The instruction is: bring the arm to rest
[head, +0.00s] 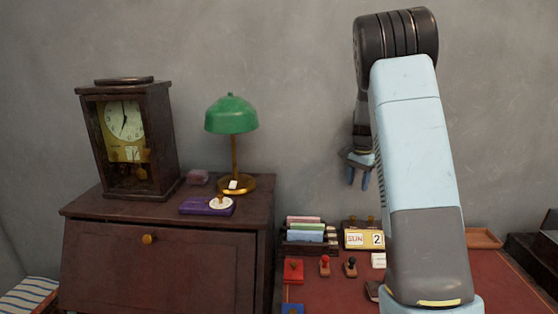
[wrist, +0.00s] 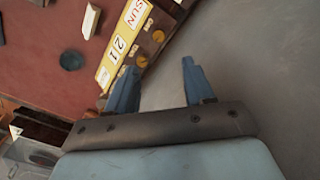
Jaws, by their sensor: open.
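My arm (head: 415,150) rises at the right of the head view, its elbow high against the grey wall. My gripper (head: 358,180) hangs fingers down beside the arm, in the air above the back of the red desk top (head: 340,285). In the wrist view my gripper (wrist: 158,85) shows two blue fingers spread apart, with nothing between them. A yellow calendar block (wrist: 120,45) lies beyond the left finger in that view; the fingers look apart from it. Part of the wrist is hidden behind the arm in the head view.
A dark cabinet (head: 150,265) carries a clock (head: 127,140), a green lamp (head: 232,116) and a purple box (head: 200,207). The desk holds the calendar (head: 362,238), a card rack (head: 308,246), stamps (head: 325,265) and a wooden tray (head: 482,238). Air above the desk is clear.

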